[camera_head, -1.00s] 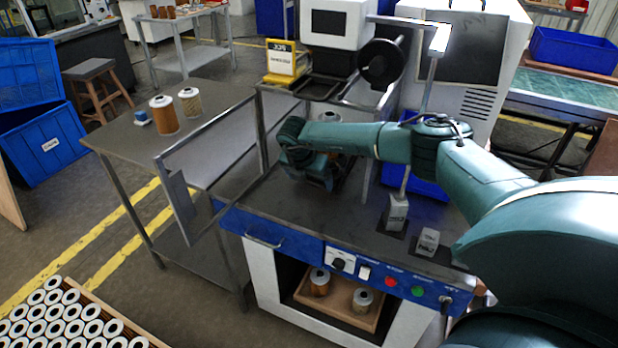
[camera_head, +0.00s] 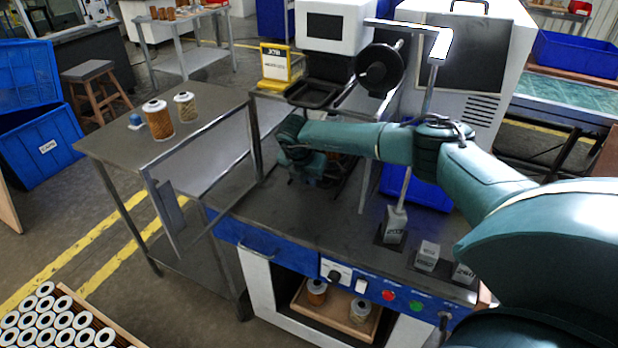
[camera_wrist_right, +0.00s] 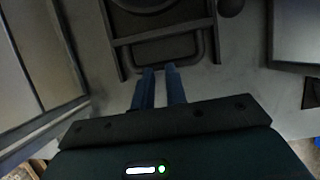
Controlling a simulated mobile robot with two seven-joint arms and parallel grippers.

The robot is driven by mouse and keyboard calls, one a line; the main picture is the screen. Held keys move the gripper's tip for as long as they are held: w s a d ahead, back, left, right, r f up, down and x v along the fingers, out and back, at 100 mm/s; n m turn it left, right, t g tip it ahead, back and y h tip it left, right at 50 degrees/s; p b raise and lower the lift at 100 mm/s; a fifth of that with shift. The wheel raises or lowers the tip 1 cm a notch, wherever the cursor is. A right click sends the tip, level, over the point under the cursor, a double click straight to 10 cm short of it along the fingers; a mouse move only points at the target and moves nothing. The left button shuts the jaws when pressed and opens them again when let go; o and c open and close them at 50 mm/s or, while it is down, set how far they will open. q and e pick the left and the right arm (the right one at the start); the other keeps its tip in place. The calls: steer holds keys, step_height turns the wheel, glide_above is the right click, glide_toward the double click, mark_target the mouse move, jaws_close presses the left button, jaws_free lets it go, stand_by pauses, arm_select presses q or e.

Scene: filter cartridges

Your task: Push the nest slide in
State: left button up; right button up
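The nest slide appears to be the dark piece with two rails and a rounded front bar (camera_wrist_right: 165,48) at the top of the right wrist view. In the head view it is mostly hidden behind my right arm. My right gripper (camera_wrist_right: 160,70) points at the slide, its two blue fingertips close together with a narrow gap, at or just short of the front bar. I cannot tell whether they touch it. In the head view the right gripper (camera_head: 308,178) is low over the grey bench top (camera_head: 290,220), fingertips unclear. My left gripper is not in view.
An open guard frame (camera_head: 165,205) stands at the bench's left. A black handwheel (camera_head: 380,68) is above the station. Grey labelled blocks (camera_head: 394,224) stand at the right. A side table (camera_head: 110,145) holds two cartridges. The bench top's front left is clear.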

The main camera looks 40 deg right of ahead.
steer(key=o, duration=0.9)
steer(key=shift+s+d+f, duration=0.3)
steer(key=shift+d+f, duration=0.05)
steer(key=shift+d, duration=0.35)
steer(key=o, duration=0.7)
steer(key=shift+s, duration=0.1)
steer(key=shift+o, duration=0.9)
steer(key=shift+d, duration=0.15)
steer(key=shift+d+f, duration=0.1)
steer(key=shift+f, duration=0.05)
steer(key=shift+p+v, duration=0.9)
steer(key=shift+a+r+p, duration=0.2)
steer(key=shift+r+p, duration=0.4)
steer(key=shift+r, duration=0.1)
steer(key=p+v, duration=0.2)
steer(key=v, duration=0.1)
steer(key=shift+a, duration=0.15)
